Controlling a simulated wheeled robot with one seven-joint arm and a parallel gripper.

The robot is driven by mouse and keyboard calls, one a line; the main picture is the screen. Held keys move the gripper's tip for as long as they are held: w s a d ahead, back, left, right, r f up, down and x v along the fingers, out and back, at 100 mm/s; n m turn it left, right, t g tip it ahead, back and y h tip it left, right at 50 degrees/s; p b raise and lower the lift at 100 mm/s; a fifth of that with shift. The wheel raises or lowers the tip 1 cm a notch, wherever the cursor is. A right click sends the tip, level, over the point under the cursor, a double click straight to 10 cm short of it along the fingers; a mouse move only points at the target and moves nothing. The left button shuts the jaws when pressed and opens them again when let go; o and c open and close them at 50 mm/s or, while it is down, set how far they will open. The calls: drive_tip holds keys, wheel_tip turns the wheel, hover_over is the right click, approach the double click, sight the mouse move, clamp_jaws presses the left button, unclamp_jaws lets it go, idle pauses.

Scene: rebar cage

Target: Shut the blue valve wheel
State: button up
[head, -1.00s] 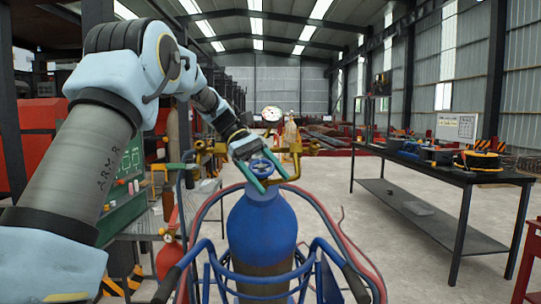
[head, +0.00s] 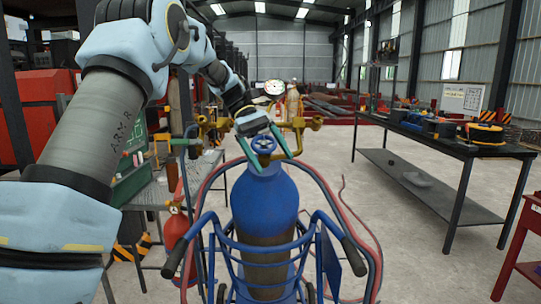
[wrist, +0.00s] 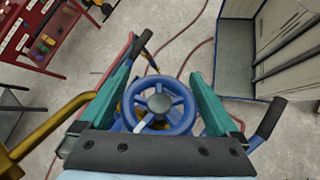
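The blue valve wheel (head: 264,144) sits on top of the blue gas cylinder (head: 264,205), which stands upright in a blue cart. My gripper (head: 268,160) reaches down over it, with one teal finger on each side of the wheel. The wrist view shows the spoked wheel (wrist: 158,105) between the two fingers of my gripper (wrist: 165,85). Part of the wheel's near side lies close to the dark gripper body.
Brass regulator fittings (head: 305,123) and a round gauge (head: 274,87) are beside and behind the wheel. Red hoses (head: 345,205) loop around the cart (head: 222,240). A black workbench (head: 465,155) stands at right, a grey table (head: 160,195) at left. Open floor lies between cart and workbench.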

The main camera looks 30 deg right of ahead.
drive_tip(key=shift+w+r, duration=0.1)
drive_tip(key=v, duration=1)
drive_tip(key=shift+w+a+r, duration=0.15)
drive_tip(key=shift+w+r, duration=0.05)
drive_tip(key=shift+w, duration=0.05)
